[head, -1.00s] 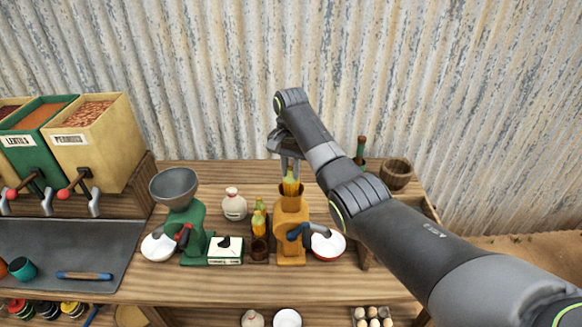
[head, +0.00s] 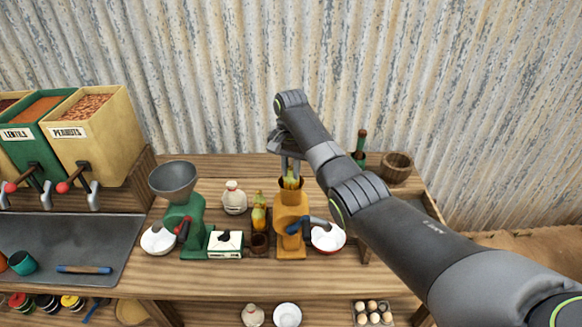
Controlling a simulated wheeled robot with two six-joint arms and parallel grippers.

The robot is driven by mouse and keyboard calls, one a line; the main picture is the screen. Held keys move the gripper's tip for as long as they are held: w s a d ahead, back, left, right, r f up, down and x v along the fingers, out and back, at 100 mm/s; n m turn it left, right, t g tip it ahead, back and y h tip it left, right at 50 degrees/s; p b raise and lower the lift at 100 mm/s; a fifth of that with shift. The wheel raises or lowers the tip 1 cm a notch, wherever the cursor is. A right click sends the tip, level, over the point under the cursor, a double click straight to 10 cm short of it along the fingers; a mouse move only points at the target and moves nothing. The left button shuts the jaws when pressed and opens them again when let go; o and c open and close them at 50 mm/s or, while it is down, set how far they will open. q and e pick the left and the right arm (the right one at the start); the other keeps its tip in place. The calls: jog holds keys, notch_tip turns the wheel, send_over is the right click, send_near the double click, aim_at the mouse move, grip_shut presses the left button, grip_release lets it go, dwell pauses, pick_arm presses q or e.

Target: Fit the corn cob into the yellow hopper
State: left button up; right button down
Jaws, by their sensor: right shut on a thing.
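The corn cob (head: 291,180) is yellow and stands upright at the mouth of the yellow hopper (head: 291,197), with its lower end hidden inside the rim. The hopper tops an orange-yellow mill with a dark crank. My right gripper (head: 291,168) points down from above and is shut on the upper part of the cob. Whether the cob touches the hopper's inner wall cannot be told. My left gripper is out of view.
A green mill with a grey hopper (head: 174,180) stands to the left. Between the mills are a white jar (head: 234,198), more corn in a brown cup (head: 260,241) and a white box (head: 225,243). A red-rimmed bowl (head: 328,238) sits right of the yellow mill.

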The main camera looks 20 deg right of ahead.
jog(key=c, duration=0.7)
grip_release()
jog(key=shift+c, duration=0.2)
jog(key=shift+r+p, duration=0.9)
jog(key=shift+r, duration=2.6)
